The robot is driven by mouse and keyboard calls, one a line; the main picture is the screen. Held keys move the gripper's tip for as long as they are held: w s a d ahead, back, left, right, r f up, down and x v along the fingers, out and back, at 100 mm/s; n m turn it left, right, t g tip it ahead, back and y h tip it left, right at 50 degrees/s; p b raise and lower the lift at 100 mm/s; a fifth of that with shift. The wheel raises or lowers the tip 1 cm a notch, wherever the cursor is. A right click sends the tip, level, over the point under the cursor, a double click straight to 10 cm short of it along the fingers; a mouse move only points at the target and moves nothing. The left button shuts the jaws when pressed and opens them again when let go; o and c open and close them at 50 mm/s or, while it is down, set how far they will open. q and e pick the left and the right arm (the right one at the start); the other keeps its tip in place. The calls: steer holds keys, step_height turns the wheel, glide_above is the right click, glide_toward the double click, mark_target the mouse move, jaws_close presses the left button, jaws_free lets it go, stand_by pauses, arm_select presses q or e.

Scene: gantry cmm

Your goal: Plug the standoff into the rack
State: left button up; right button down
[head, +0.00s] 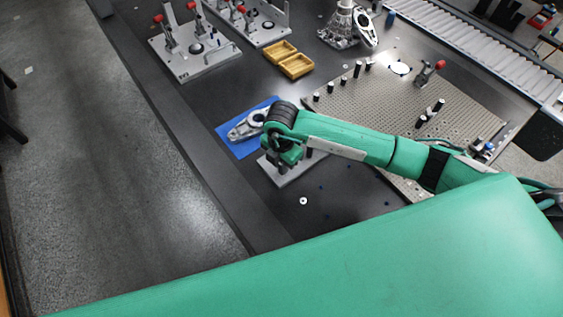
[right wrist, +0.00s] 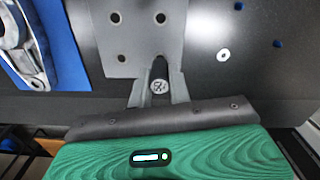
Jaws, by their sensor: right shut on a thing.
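The rack is a light grey block in front of the blue mat, partly hidden by my right arm in the head view (head: 292,172). In the right wrist view the rack (right wrist: 105,40) shows several dark round holes in its face. My right gripper (head: 284,170) is over the rack's left part in the head view. In the right wrist view its two fingers (right wrist: 159,92) are shut on the standoff (right wrist: 159,86), whose round metallic end shows between them. I cannot tell whether the standoff touches the rack. My left gripper is out of view.
A blue mat (head: 222,131) with a metal part (head: 246,127) lies beside the rack. A perforated plate (head: 385,108) with several black posts lies to the right. A small white ring (head: 303,201) lies on the dark table near its front. Yellow trays (head: 296,67) stand behind.

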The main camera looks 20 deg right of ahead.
steer(key=shift+f, duration=0.35)
steer(key=shift+f+b, duration=0.35)
steer(key=shift+b, duration=0.1)
steer(key=shift+f, duration=0.2)
steer(key=c, duration=1.2)
jaws_free()
